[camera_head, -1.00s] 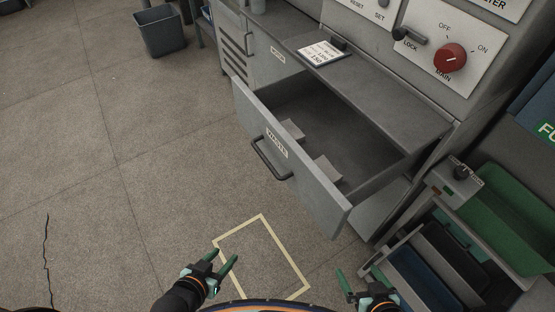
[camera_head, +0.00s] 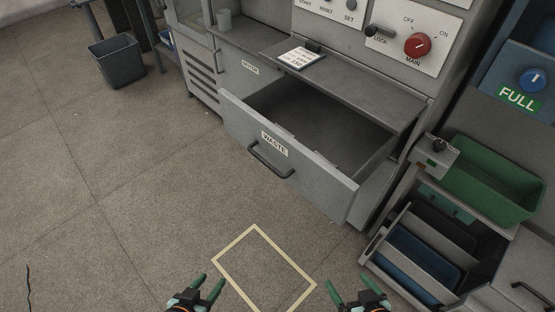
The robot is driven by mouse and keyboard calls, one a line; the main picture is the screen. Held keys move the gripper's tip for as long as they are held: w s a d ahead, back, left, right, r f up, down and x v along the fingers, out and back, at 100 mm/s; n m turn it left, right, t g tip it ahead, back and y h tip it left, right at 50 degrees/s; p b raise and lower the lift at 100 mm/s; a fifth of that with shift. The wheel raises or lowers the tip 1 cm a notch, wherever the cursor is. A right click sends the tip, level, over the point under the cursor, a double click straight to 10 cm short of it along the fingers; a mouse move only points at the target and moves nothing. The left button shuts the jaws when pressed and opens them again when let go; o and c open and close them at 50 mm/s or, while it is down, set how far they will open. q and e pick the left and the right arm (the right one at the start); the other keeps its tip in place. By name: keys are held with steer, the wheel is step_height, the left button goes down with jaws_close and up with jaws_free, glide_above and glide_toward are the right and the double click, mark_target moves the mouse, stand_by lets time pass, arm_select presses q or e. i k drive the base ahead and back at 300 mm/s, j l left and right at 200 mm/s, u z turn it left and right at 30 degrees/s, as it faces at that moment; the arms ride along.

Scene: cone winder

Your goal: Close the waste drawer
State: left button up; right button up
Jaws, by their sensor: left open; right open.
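The waste drawer (camera_head: 310,174) is a grey drawer pulled well out of the cabinet, with a "WASTE" label and a dark bar handle (camera_head: 270,161) on its front. Its inside is partly hidden by the front panel. My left gripper (camera_head: 212,287) is open and empty at the bottom of the view, below and left of the drawer, apart from it. My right gripper (camera_head: 352,287) is open and empty at the bottom, below the drawer's right end, also apart from it.
A yellow outlined rectangle (camera_head: 222,270) marks the floor before the drawer. A green bin (camera_head: 490,180) and dark trays (camera_head: 425,262) stand at right. A card (camera_head: 302,57) lies on the ledge above the drawer. A grey bin (camera_head: 118,62) stands far left.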

mark_target(346, 138)
steer(key=i, duration=0.5)
steer(key=j+z, duration=0.25)
steer(key=z, duration=0.15)
steer(key=j+z, duration=0.25)
steer(key=z, duration=0.2)
steer(key=i, duration=0.05)
